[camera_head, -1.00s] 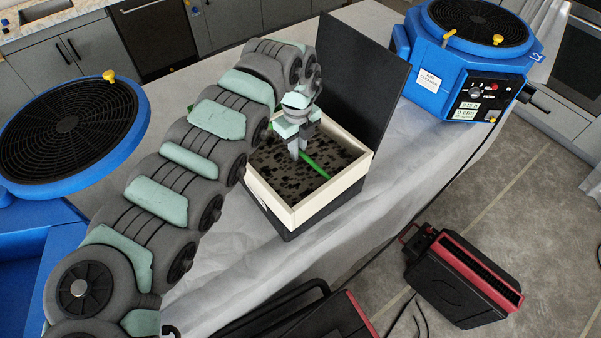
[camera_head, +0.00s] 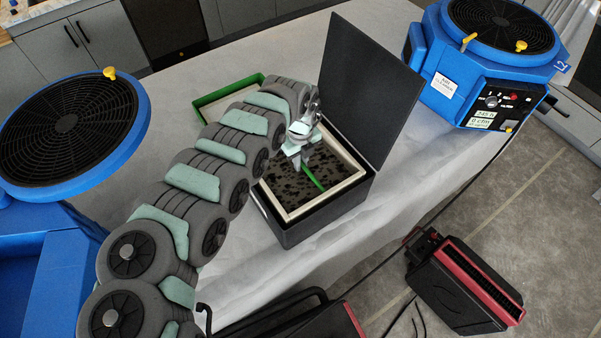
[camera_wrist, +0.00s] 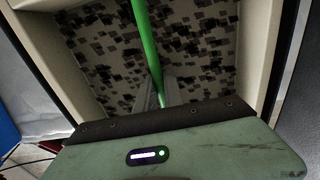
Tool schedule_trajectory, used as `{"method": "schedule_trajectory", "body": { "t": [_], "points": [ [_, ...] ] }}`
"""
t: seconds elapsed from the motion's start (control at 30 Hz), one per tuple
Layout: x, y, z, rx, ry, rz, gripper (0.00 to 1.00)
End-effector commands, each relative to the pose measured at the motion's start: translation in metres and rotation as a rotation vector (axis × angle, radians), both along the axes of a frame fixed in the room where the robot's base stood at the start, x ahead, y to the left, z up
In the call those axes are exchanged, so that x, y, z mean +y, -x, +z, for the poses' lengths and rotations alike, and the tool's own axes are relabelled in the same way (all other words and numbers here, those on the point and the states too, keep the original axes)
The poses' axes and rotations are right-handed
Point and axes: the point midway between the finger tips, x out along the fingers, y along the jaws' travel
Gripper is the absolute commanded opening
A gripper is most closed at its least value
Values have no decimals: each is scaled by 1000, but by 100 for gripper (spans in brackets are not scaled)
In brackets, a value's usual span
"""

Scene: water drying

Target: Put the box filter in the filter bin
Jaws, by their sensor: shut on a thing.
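The box filter (camera_head: 287,189) has a cream frame, dark speckled media and a green strap across its top. It sits down inside the black filter bin (camera_head: 322,213), its frame at about the height of the bin's rim. Whether it touches the bin's floor is hidden. The bin's lid (camera_head: 370,85) stands open behind it. My gripper (camera_head: 307,164) is over the filter and shut on its green strap. In the wrist view, my gripper's fingers (camera_wrist: 160,94) close around the strap, with the filter's media (camera_wrist: 205,55) beneath.
A green-rimmed tray (camera_head: 222,91) lies behind my arm. A blue air cleaner (camera_head: 480,75) stands at the right and a blue machine with a round grille (camera_head: 65,125) at the left. Black and red equipment (camera_head: 462,285) is on the floor.

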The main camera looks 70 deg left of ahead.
Motion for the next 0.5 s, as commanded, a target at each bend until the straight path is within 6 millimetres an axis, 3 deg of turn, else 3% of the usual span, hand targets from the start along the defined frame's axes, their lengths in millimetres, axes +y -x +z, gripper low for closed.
{"method": "schedule_trajectory", "body": {
  "t": [0.2,0.5],
  "points": [
    [0,-2,-30,-5,-1,0,0],
    [2,-1,-43,-3,-5,1,0]
  ]
}}
